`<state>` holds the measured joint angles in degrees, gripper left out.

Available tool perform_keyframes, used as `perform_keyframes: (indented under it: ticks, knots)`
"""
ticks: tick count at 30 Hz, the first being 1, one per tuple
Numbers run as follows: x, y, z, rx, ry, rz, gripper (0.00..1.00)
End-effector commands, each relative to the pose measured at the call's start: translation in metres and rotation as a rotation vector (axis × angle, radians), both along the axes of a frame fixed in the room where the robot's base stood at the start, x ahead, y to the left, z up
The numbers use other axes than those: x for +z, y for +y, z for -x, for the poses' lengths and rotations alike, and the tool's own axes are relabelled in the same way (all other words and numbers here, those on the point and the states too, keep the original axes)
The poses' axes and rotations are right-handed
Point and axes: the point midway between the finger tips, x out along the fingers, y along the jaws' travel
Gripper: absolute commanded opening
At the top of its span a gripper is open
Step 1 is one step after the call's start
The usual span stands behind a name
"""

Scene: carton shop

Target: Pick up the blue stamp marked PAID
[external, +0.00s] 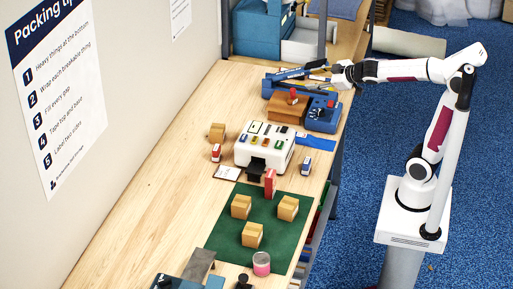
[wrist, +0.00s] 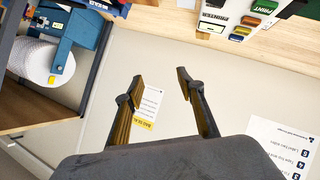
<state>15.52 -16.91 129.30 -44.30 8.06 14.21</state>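A small blue-and-white block (external: 305,165), possibly the stamp, stands on the bench to the right of the white machine; its marking is too small to read. My gripper (external: 322,68) is at the far end of the bench, above the tray area. In the wrist view my gripper (wrist: 160,76) is open with nothing between its fingers. No PAID marking is readable in either view.
The white machine (external: 264,147) stands mid-bench and shows in the wrist view (wrist: 243,32). A green mat (external: 225,246) holds several small cartons (external: 252,235). A red-and-white block (external: 216,153) stands left of the machine. The bench's left side (external: 150,190) is clear; the wall borders it.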

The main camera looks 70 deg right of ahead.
Motion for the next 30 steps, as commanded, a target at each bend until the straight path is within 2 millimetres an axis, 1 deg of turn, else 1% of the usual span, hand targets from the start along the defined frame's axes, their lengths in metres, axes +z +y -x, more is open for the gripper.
perform_keyframes:
  ticks: [1, 3, 8, 11, 15, 18, 23, 26, 30]
  knots:
    - [0.001, -0.006, -0.012, 0.019, -0.011, 0.019, 0.38]
    - [0.004, -0.010, -0.029, 0.059, -0.029, 0.048, 0.38]
    - [0.003, -0.017, -0.063, 0.163, -0.056, 0.099, 0.38]
    - [-0.003, -0.019, -0.081, 0.237, -0.064, 0.119, 0.38]
    - [-0.017, -0.019, -0.102, 0.347, -0.061, 0.133, 0.38]
    - [-0.032, -0.019, -0.112, 0.429, -0.050, 0.130, 0.38]
    - [-0.063, -0.016, -0.120, 0.566, -0.017, 0.101, 0.38]
    - [-0.085, -0.015, -0.119, 0.652, 0.012, 0.069, 0.38]
    - [-0.119, -0.013, -0.109, 0.771, 0.062, 0.010, 0.38]
